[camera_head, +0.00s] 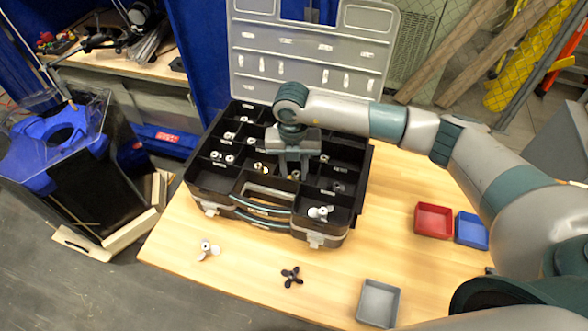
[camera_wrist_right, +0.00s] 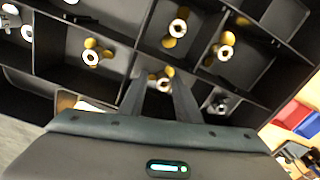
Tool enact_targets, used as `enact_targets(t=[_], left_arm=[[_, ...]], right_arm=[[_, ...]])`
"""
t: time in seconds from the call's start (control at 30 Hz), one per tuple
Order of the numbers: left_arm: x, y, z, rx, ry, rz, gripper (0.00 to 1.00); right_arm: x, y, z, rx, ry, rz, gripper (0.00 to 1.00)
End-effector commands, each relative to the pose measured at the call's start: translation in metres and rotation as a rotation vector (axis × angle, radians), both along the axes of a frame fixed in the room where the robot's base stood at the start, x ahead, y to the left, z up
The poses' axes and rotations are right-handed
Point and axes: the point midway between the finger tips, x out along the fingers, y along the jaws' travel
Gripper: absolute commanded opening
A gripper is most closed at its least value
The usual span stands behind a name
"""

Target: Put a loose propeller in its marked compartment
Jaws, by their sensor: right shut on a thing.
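The black compartment case (camera_head: 228,178) stands open on the wooden table. My right gripper (camera_head: 293,174) points down into a middle compartment. In the right wrist view its fingers (camera_wrist_right: 160,85) are shut on a small brass propeller with a pale hub (camera_wrist_right: 165,76); whether it touches the compartment floor is unclear. Other brass propellers (camera_wrist_right: 91,57) sit in nearby compartments. A silver propeller (camera_head: 207,250) and a black propeller (camera_head: 291,277) lie loose on the table before the case. Another silver propeller (camera_head: 320,212) is in the front right compartment. My left gripper is not in view.
The clear lid (camera_head: 310,45) stands raised behind the case. A red tray (camera_head: 433,220), a blue tray (camera_head: 471,230) and a grey tray (camera_head: 378,303) sit on the right of the table. Thin dividers (camera_wrist_right: 135,50) surround my right fingers. The table's front middle has free room.

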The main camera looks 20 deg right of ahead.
Motion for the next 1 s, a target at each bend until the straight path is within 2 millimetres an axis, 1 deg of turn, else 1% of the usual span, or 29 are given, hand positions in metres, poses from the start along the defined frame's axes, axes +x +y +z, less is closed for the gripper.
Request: enact_targets(t=[0.17,0.2,0.23,0.53,0.67,0.73,0.87,1.0], left_arm=[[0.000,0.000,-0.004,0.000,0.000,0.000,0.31],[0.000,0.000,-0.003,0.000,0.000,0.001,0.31],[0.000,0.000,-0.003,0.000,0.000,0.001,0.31],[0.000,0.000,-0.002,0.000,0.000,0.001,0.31],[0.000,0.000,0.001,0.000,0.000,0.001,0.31],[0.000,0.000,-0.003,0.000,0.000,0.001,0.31],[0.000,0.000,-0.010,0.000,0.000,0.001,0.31],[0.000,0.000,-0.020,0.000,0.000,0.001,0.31]], right_arm=[[0.000,0.000,-0.004,0.001,0.000,0.000,0.07],[0.000,0.000,-0.003,0.001,0.000,0.000,0.35],[0.000,0.000,-0.002,0.001,0.000,0.000,0.38],[0.000,0.000,-0.002,0.000,0.000,0.000,0.38],[0.000,0.000,0.002,0.001,0.000,0.000,0.38],[0.001,0.001,0.004,0.002,-0.002,0.000,0.38],[0.001,0.001,0.017,0.002,-0.004,0.000,0.38],[0.002,0.001,0.038,0.002,-0.004,0.001,0.38]])
